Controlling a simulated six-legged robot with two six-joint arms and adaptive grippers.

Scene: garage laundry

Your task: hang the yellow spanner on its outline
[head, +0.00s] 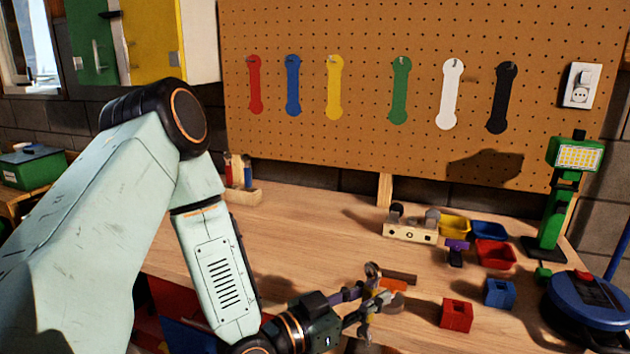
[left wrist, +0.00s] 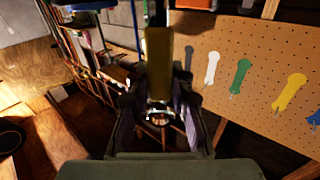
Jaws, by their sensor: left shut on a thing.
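The yellow spanner (left wrist: 159,62) is between the fingers of my left gripper (left wrist: 158,112) in the left wrist view, with a ring end low between them. In the head view my left gripper (head: 368,303) is shut on the spanner (head: 373,271), which stands roughly upright above the bench, partly covered by the fingers. The yellow outline (head: 334,87) is on the pegboard with a small hook at its top, third from the left, well above the gripper. The yellow outline also shows in the left wrist view (left wrist: 290,92). My right gripper is not in view.
The pegboard (head: 430,150) also bears red, blue, green, white and black outlines. On the bench (head: 310,225) are a wooden block (head: 410,232), small bins (head: 495,254), red (head: 456,315) and blue (head: 499,293) blocks, a green lamp (head: 555,200) and a blue round device (head: 590,302).

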